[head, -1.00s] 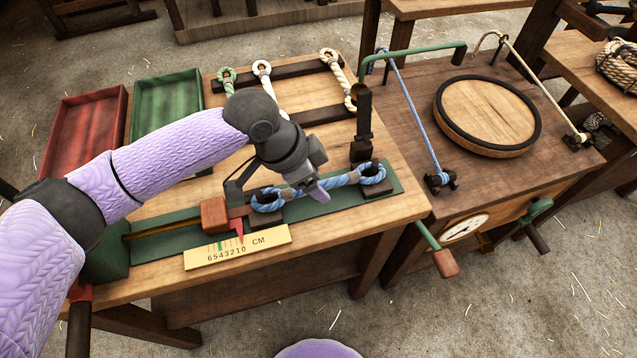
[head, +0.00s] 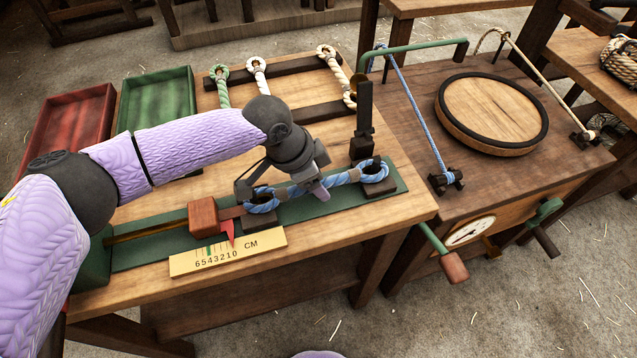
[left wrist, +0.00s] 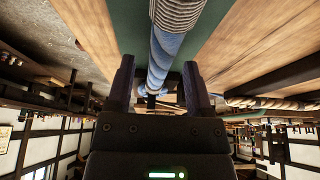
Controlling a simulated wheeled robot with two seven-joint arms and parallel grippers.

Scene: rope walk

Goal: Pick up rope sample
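The blue and white rope sample (head: 345,179) lies along the green bed of the bench tester (head: 405,184). Its end loops sit around dark posts at both ends, and grey binding shows near each loop. My left gripper (head: 316,188) is over the middle of the rope. In the left wrist view, the rope (left wrist: 165,50) runs between the two dark fingers (left wrist: 159,88), with a gap on each side, so the gripper is open. The gripper hides part of the rope in the head view. My right gripper is not in view.
A red block with pointer (head: 203,218) and a CM scale plate (head: 229,252) are beside the rope's left end. A dark upright post (head: 364,115) stands behind its right end. Several samples hang on a rack (head: 285,74). Red (head: 68,128) and green (head: 157,97) trays are left.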

